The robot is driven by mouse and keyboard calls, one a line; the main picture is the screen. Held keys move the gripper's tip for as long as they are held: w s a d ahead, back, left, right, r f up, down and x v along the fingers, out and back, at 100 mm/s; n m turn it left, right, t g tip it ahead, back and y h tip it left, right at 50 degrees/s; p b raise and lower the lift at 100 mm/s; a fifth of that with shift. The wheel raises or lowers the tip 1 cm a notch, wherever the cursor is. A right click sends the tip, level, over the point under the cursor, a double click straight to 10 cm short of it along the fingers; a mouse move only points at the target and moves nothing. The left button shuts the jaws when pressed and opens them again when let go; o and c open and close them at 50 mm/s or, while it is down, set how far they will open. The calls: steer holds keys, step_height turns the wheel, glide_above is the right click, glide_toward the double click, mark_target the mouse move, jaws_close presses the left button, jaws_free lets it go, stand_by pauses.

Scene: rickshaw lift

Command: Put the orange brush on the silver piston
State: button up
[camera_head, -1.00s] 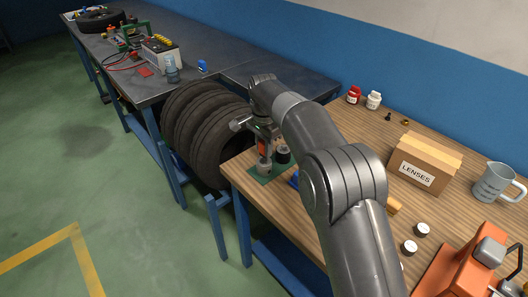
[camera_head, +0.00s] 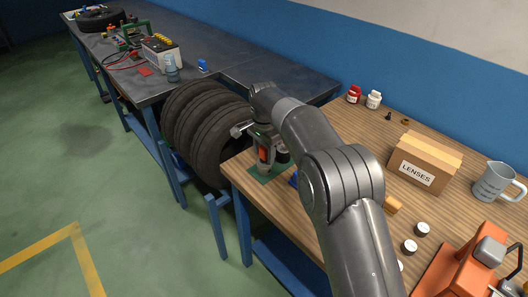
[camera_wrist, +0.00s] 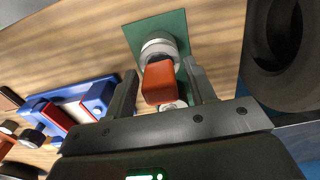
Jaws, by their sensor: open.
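The orange brush (camera_wrist: 159,83) is between the two fingers of my gripper (camera_wrist: 162,88) in the wrist view, with a gap on each side. My gripper is open around it. The silver piston (camera_wrist: 159,46) is on a dark green mat (camera_wrist: 137,38), partly hidden behind the brush. The brush appears to be over the piston; whether it touches the piston is hard to tell. In the head view the orange brush (camera_head: 263,154) shows below my wrist, above the green mat (camera_head: 262,176) at the table corner.
A blue holder (camera_wrist: 87,84) with red and white parts lies close to the left finger. Dark tires (camera_head: 207,128) stand beside the wooden table (camera_head: 340,150). A LENSES box (camera_head: 424,162) and a measuring jug (camera_head: 494,182) are farther right.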

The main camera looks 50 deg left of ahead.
step_height(320, 180, up, 12)
steer(key=shift+r, duration=0.15)
stand_by(0.3)
